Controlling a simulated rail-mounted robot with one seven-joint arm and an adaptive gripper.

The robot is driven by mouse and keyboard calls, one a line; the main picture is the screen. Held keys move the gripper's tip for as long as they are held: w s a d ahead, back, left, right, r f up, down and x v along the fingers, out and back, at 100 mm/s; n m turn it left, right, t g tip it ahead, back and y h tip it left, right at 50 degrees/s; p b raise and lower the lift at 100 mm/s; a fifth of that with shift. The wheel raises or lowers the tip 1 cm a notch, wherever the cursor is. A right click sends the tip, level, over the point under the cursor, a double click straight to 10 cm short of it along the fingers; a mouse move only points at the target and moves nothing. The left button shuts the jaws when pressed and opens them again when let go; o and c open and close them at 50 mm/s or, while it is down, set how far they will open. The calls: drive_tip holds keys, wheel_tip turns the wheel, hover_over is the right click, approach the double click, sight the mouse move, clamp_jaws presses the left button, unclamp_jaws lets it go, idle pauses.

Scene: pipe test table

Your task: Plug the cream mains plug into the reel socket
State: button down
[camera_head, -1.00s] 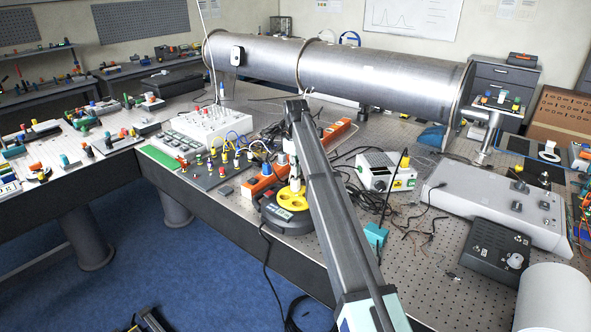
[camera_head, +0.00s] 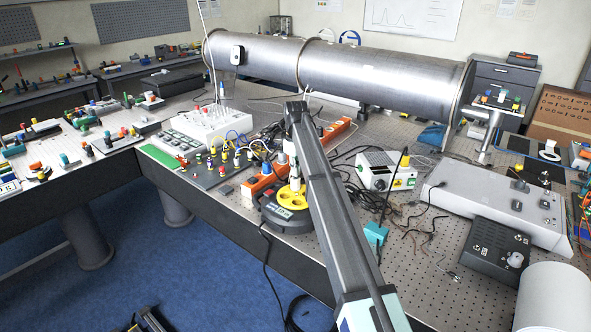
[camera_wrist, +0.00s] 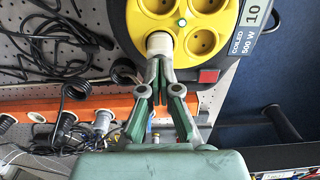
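The cable reel (camera_head: 272,216) is black with a yellow socket face (camera_head: 291,201) and lies at the table's front edge. In the wrist view the yellow face (camera_wrist: 183,22) shows several round sockets and a small green light. The cream mains plug (camera_wrist: 160,44) is over the lower-left socket position and hides it. I cannot tell how deep it sits. My gripper (camera_wrist: 159,66) has its green-grey fingers closed together at the near end of the plug. In the head view the plug (camera_head: 295,184) is a small pale shape above the yellow face, partly hidden by my arm.
An orange power strip (camera_wrist: 115,105) lies close beside the reel, with black coiled cables (camera_wrist: 75,50) on the perforated table. A white power unit (camera_head: 385,170) stands to the right. A panel with several coloured knobs (camera_head: 213,168) stands to the left.

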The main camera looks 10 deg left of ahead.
drive_tip(key=shift+f, duration=0.65)
drive_tip(key=shift+r, duration=0.15)
idle(0.5)
drive_tip(key=shift+r+p, duration=1.55)
drive_tip(key=shift+r, duration=1.85)
